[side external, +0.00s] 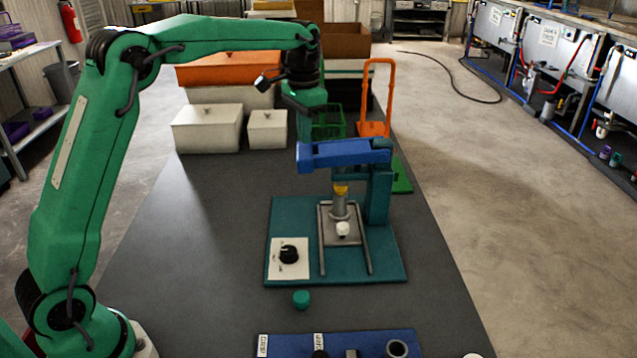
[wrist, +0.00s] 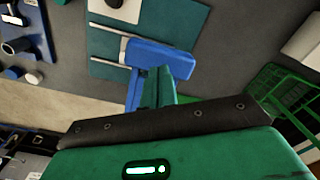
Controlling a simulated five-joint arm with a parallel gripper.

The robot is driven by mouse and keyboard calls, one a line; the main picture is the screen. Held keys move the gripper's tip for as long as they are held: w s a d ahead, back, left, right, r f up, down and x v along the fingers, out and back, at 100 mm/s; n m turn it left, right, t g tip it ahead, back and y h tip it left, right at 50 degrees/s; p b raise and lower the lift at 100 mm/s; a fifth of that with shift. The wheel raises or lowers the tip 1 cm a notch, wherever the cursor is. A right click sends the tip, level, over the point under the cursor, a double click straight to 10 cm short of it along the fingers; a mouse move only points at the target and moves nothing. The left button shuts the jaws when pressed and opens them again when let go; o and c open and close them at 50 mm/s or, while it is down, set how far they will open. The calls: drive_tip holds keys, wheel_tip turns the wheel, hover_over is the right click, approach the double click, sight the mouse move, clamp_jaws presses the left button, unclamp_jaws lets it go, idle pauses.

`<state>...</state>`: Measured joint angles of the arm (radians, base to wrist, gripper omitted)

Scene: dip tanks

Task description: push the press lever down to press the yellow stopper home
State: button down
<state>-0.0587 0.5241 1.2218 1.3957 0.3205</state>
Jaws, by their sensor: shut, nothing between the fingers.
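The blue press lever (side external: 345,154) lies roughly level on top of the teal press post (side external: 379,195). The yellow stopper (side external: 341,188) sits below it, at the top of a grey cylinder (side external: 339,207) on the press base (side external: 300,215). My gripper (wrist: 157,72) is shut and empty. In the wrist view its tips overlap the edge of the blue lever (wrist: 160,58); I cannot tell if they touch. The stopper is not visible in the wrist view.
A black dial (side external: 289,253) sits on a white plate on the press base. A small green cap (side external: 301,299) and a blue labelled rack (side external: 285,345) are in front. White boxes (side external: 207,128), a green wire basket (side external: 328,122) and an orange frame (side external: 377,95) stand behind.

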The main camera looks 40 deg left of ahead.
drive_tip(key=shift+f, duration=1.4)
drive_tip(key=shift+r, duration=0.15)
idle(0.7)
wheel_tip(320, 180, up, 13)
idle(1.9)
drive_tip(key=shift+s, duration=0.1)
